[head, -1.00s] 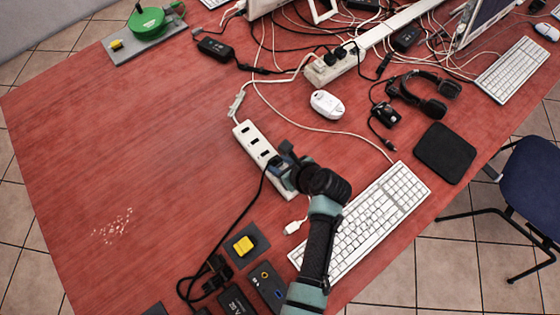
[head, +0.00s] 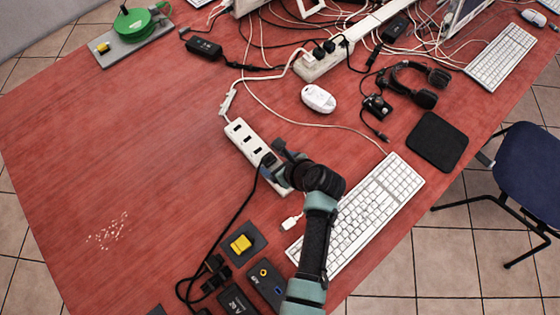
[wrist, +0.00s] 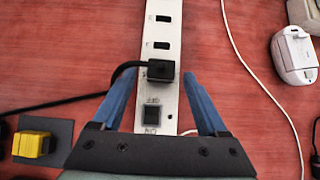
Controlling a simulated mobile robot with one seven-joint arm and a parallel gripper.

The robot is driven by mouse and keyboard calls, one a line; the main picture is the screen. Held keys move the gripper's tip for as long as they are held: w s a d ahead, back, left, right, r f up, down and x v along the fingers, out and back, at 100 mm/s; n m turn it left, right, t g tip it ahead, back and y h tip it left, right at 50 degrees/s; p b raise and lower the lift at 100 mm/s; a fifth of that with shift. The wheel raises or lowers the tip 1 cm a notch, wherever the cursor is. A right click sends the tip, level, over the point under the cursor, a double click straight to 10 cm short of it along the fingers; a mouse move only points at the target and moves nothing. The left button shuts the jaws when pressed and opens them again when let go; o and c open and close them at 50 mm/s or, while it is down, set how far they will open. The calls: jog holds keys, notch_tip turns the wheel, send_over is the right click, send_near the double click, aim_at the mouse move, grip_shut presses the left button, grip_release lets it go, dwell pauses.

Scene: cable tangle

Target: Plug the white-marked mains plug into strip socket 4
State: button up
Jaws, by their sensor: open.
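The white power strip (head: 240,134) lies on the red table, with empty sockets toward its far end. A black plug (head: 268,159) sits on the strip at the fourth position from the far end. In the wrist view the plug (wrist: 160,71) stands upright over the strip, its black cable leaving to the left. I cannot see a white mark on it or tell how deeply it is seated. My gripper (wrist: 158,78) is open, its blue fingers on either side of the strip with gaps beside the plug. In the head view my gripper (head: 280,165) is at the strip's near end.
A rocker switch (wrist: 152,113) is on the strip's near end. A white keyboard (head: 360,215) lies right of my arm, a white mouse (head: 318,98) beyond. A yellow block (head: 241,243) and black adapters (head: 238,301) lie at the near left. The table's left is mostly clear.

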jog(key=p+v, duration=0.1)
jog(key=v, duration=1.2)
jog(key=w+d+r+n+t+h, duration=0.1)
jog(key=w+r+n+t+h, duration=0.2)
jog(key=w+r+n+t, duration=0.7)
jog(key=w+a+r+n+h, duration=0.1)
jog(key=w+r+n, duration=0.2)
jog(key=r, duration=0.9)
jog(key=w+r+n, duration=0.2)
jog(key=r+n, duration=0.1)
jog(key=r, duration=0.9)
jog(key=s+a+r+n+t, duration=0.2)
jog(key=s+r+n+t, duration=0.1)
jog(key=r, duration=0.7)
jog(key=s+a+r+n+t, duration=0.2)
jog(key=s+r+n+t, duration=0.2)
jog(key=r, duration=0.7)
jog(key=s+a+r+n+t, duration=0.2)
jog(key=s+r+n, duration=0.3)
jog(key=r, duration=0.5)
jog(key=shift+s+r+n+t+h, duration=0.4)
jog(key=shift+s+t, duration=0.45)
jog(key=shift+t, duration=0.05)
jog(key=shift+a, duration=0.15)
jog(key=shift+c, duration=0.2)
